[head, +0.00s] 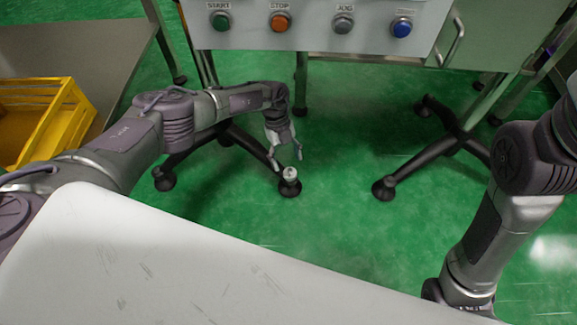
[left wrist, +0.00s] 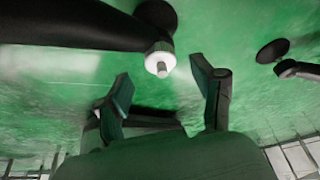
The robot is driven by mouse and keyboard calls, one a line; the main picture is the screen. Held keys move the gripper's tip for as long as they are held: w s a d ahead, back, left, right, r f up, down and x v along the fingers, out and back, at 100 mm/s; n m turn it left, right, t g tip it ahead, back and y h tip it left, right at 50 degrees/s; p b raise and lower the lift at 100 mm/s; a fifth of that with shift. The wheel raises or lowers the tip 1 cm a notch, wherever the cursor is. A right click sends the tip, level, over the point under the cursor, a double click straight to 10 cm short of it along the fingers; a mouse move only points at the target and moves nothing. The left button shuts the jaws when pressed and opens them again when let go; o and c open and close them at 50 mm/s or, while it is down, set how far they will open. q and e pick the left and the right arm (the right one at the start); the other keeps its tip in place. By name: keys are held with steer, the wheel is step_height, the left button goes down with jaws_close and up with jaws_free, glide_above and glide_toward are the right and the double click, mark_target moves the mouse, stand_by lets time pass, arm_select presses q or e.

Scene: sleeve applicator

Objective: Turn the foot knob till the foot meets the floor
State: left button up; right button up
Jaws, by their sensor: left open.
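The foot knob (head: 290,174) is a small pale knob above a black round foot (head: 290,188) at the end of a black stand leg. Whether this foot touches the floor, I cannot tell. My left gripper (head: 287,161) points down just above the knob in the head view, open and empty. In the left wrist view the white knob (left wrist: 160,62) shows in line with the gap between the spread fingers of my left gripper (left wrist: 161,70), apparently not touched by either. The black foot (left wrist: 157,13) shows beyond it. My right gripper is out of view.
A panel with coloured buttons (head: 312,22) hangs above the legs. Other black feet stand at left (head: 164,181) and right (head: 384,188). A yellow crate (head: 50,115) sits on a grey table (head: 85,55) at left. Green floor (head: 335,170) between the stands is clear.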

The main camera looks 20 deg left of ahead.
arm_select(q)
steer(key=v, duration=0.8)
